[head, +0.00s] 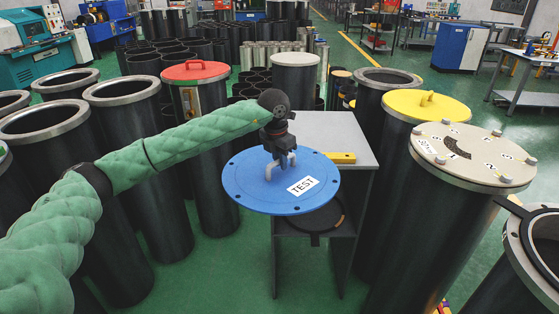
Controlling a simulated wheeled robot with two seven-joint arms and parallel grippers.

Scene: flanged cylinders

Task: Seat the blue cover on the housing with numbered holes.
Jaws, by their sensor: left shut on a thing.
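The blue cover (250,188) is a round flat disc with small holes near its rim and a white TEST label. My left gripper (280,163) is shut on the middle of its top. The cover is held roughly level in front of and partly over a grey stand, hiding part of it. At the right, a dark cylinder has a pale top (473,155) with small printed labels around it, bolts near its rim and a dark curved mark. My right gripper is not in view.
The grey stand (335,128) bears a yellow block (341,158); a dark ring (325,218) sits on its lower shelf. A yellow-covered cylinder (425,106) stands behind the pale-topped one. Open cylinders (122,90) crowd the left, near a red-covered one (195,72). Green floor shows between.

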